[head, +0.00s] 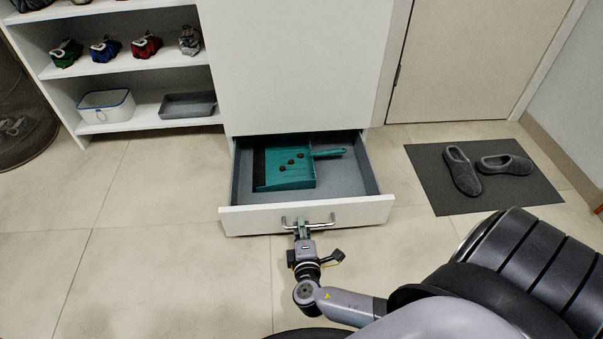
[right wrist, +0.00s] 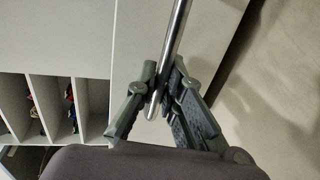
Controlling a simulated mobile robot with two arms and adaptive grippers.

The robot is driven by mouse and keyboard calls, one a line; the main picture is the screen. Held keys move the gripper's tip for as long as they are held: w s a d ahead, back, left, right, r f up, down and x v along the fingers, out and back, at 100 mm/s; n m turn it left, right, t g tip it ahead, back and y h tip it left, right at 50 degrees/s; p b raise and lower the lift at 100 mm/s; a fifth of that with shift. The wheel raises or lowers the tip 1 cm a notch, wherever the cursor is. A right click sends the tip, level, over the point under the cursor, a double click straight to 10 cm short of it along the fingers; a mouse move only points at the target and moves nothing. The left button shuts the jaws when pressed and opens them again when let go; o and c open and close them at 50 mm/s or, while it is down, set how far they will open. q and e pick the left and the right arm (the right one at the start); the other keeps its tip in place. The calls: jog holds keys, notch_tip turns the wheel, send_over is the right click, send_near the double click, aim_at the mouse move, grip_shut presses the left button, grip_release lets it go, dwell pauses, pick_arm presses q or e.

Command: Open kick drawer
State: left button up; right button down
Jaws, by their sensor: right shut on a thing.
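The kick drawer (head: 290,216) at the foot of the white cabinet is pulled out over the floor. A teal dustpan (head: 292,176) with several small brown bits lies inside it. The metal bar handle (head: 318,222) runs across the drawer front. My right gripper (head: 302,228) is shut on the handle, left of its middle. In the right wrist view the handle (right wrist: 177,45) passes between the fingers of the gripper (right wrist: 160,95). My left gripper is not in view.
A white shelf unit (head: 135,60) with colored bags and two bins stands at the left. A dark mat (head: 432,190) with grey slippers (head: 462,170) lies to the right of the drawer. A door (head: 470,60) is behind the mat. The tiled floor in front left is clear.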

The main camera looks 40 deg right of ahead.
jog(key=c, duration=1.7)
grip_release()
